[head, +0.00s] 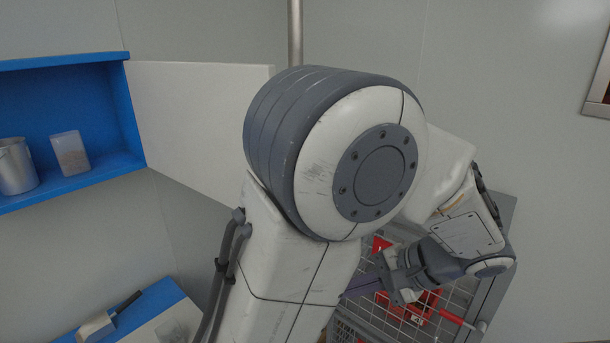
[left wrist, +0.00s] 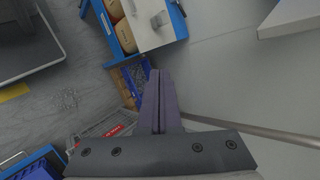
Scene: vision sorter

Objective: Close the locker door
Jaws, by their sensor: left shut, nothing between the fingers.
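The locker (head: 68,125) is a blue open-fronted box on the wall at the left of the head view. Its white door (head: 195,115) stands open, hinged at the locker's right edge and reaching right until my arm hides its far end. My left gripper (head: 352,291) is low and right of the door in the head view, its thin purple-grey fingers pointing left, apart from the door. In the left wrist view the left gripper's fingers (left wrist: 157,100) are shut together with nothing between them. A white panel edge at the upper right there may be the door; I cannot tell. My right gripper is not in view.
A metal cup (head: 17,167) and a clear container (head: 70,153) stand inside the locker. A blue-edged white surface (head: 160,318) holds a flat-bladed tool (head: 105,320) below. A wire basket (head: 370,318) with red items is under my gripper. A vertical metal pole (head: 295,35) rises behind my arm.

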